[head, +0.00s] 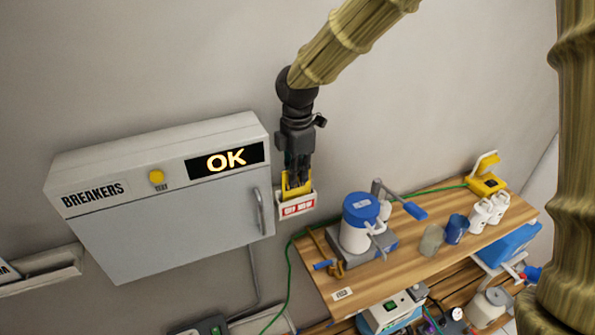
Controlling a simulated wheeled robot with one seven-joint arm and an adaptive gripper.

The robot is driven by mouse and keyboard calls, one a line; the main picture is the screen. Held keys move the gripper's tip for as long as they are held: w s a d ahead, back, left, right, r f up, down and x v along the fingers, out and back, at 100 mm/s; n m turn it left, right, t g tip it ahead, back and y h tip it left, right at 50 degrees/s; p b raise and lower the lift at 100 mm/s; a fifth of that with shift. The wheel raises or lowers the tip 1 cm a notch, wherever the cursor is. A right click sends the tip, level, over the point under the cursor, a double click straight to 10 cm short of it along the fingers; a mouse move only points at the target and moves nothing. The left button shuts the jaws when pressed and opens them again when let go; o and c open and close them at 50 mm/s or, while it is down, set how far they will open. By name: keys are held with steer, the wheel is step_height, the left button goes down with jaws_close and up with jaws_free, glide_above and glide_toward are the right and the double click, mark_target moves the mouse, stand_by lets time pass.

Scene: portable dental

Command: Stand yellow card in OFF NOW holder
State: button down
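The yellow card (295,190) is upright at the white OFF NOW holder (297,207) on the wall, just right of the breaker box. Its lower part is hidden by the holder's red-lettered front. My gripper (297,178) points down directly above the holder, with its fingertips at the card's upper part. The fingers look close together around the card, but they are dark and small, so I cannot tell whether they grip it or are slightly apart from it.
The grey BREAKERS box (175,215) with a lit OK display (225,160) and handle (259,210) is close on the left. A wooden shelf (400,265) at lower right carries a blue-lidded canister (358,225), cups and bottles. A green cable (289,270) hangs below the holder.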

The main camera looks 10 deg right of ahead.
steer(key=shift+f, duration=0.15)
steer(key=c, duration=1.6)
jaws_free()
steer(key=shift+o, duration=0.2)
